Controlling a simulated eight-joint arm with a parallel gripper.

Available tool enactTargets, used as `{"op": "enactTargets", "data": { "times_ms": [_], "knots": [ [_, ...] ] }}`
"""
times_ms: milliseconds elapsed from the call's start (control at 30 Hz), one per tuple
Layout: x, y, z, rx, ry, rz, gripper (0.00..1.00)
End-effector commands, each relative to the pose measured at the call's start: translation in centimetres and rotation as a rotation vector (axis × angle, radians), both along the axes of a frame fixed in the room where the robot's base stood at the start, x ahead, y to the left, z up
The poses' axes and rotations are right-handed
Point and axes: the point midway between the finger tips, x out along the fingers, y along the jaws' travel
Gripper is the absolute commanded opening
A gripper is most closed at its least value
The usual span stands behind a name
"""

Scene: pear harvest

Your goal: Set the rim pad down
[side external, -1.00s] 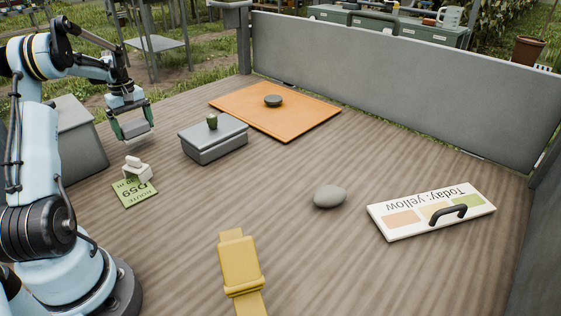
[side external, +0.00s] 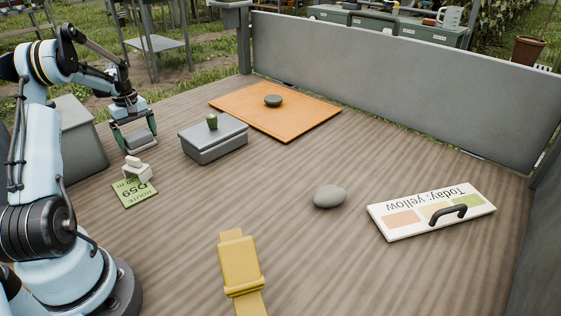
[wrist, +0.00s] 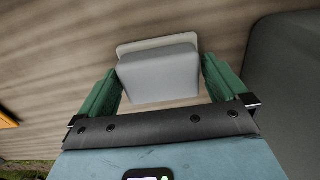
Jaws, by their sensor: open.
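The rim pad (wrist: 158,75) looks like a grey block with a paler, wider rim along its far edge. In the wrist view it lies between the two green fingers of my gripper (wrist: 157,82), with a narrow gap at each side. My gripper is open. In the side view my gripper (side external: 139,149) is low at the deck's left, and the grey pad (side external: 138,138) shows between its fingers. The pad appears to be at deck level, but its underside is hidden.
A white block (side external: 133,165) stands on the green route card (side external: 133,193) just in front of my gripper. A grey box (side external: 213,143) with a small green item is to the right. An orange mat (side external: 290,125), grey stone (side external: 329,196) and sign board (side external: 400,228) lie farther right.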

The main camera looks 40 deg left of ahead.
Motion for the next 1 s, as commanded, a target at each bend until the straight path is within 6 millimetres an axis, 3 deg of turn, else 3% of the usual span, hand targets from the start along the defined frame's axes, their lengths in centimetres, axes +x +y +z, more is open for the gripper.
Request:
{"op": "enactTargets", "data": {
  "times_ms": [167,500,800,933,1000],
  "knots": [
    [0.0,0.0,2.2,0.0,0.0,0.0,1.0],
    [0.0,0.0,9.0,0.0,0.0,0.0,1.0],
    [0.1,-0.1,12.0,0.001,-0.001,-0.004,1.0],
    [1.3,-1.8,13.0,0.018,-0.013,-0.063,1.0],
    [2.7,-3.9,13.8,0.041,-0.029,-0.133,1.0]
  ]
}}
